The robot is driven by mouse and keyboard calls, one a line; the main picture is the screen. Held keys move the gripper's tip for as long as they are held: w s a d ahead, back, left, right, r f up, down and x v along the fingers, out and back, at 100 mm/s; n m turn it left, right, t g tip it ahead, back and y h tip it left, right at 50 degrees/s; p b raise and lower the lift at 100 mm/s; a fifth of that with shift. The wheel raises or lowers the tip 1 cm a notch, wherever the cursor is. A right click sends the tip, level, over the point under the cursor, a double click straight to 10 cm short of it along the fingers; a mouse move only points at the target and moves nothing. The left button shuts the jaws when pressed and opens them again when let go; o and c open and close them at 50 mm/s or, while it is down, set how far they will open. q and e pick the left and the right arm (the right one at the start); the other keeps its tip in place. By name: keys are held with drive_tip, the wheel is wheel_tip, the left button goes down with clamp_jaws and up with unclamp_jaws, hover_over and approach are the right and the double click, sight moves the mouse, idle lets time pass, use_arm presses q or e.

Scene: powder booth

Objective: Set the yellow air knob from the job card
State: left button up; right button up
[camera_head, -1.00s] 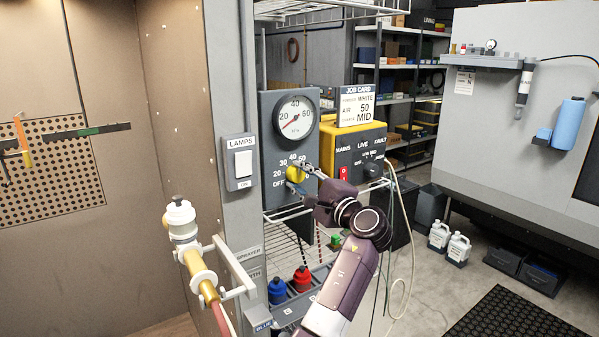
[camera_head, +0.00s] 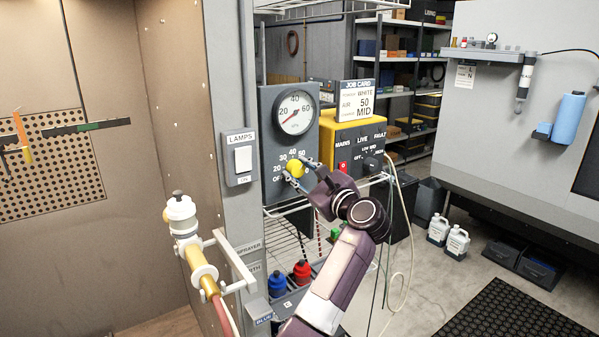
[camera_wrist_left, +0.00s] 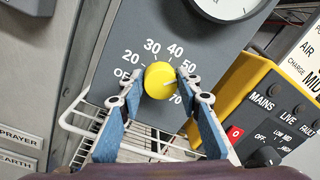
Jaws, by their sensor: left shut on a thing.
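The yellow air knob (camera_head: 295,168) is on the front of a grey panel (camera_head: 270,190), with a scale from OFF through 20, 30, 40 and 50 around it. The left wrist view also shows the knob (camera_wrist_left: 159,78) and a 70; a small mark on its face points right, roughly toward the 50. My left gripper (camera_head: 294,175) is shut on the knob, one blue finger on each side. The job card (camera_head: 357,101) above the yellow box reads WHITE, AIR 50, CHARGE MID. My right gripper is not in view.
The yellow control box (camera_head: 345,137) stands right beside the panel, with a red switch and a dark knob. A sprayer (camera_head: 187,240) hangs on a bracket at the left. Blue and red bottles (camera_head: 302,271) stand below. A hose hangs right of my arm.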

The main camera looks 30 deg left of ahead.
use_arm(q)
drive_tip(key=shift+r, duration=0.1)
idle(0.4)
drive_tip(key=o, duration=1.2)
drive_tip(key=shift+a, duration=0.1)
drive_tip(key=v, duration=1.2)
drive_tip(key=shift+w, duration=0.1)
